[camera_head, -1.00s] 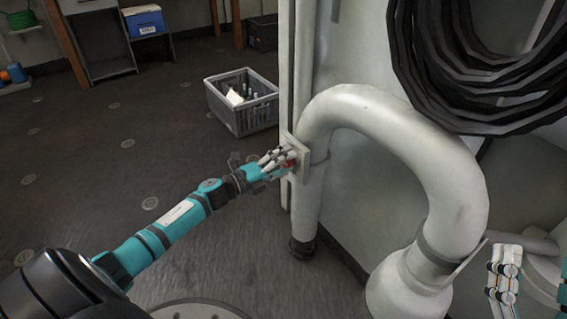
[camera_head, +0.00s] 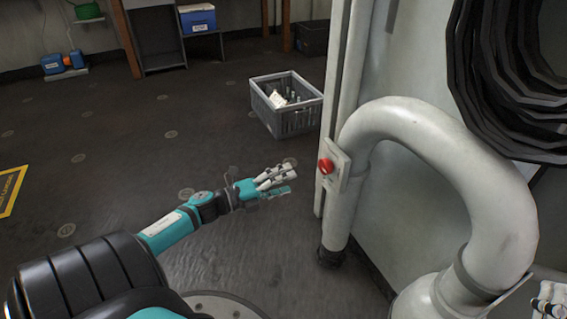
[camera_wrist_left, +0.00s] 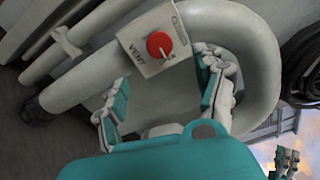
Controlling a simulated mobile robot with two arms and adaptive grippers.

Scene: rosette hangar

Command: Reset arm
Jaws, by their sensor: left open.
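My left gripper (camera_head: 284,179) is open and empty above the floor. It is to the left of a red knob (camera_head: 325,166) on a pale box (camera_head: 340,170) fixed to the white pipe, with a gap between them. In the left wrist view, the red knob (camera_wrist_left: 159,45) sits on a box marked "VENT" beyond the two spread fingers of my left gripper (camera_wrist_left: 163,85). My right gripper (camera_head: 550,300) is partly in view at the bottom right corner; its finger state is unclear.
A thick white curved pipe (camera_head: 495,180) and a wall panel stand on the right, under a coil of black hose (camera_head: 510,90). A grey crate (camera_head: 290,122) with bottles stands on the floor behind. The floor left of my arm is open.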

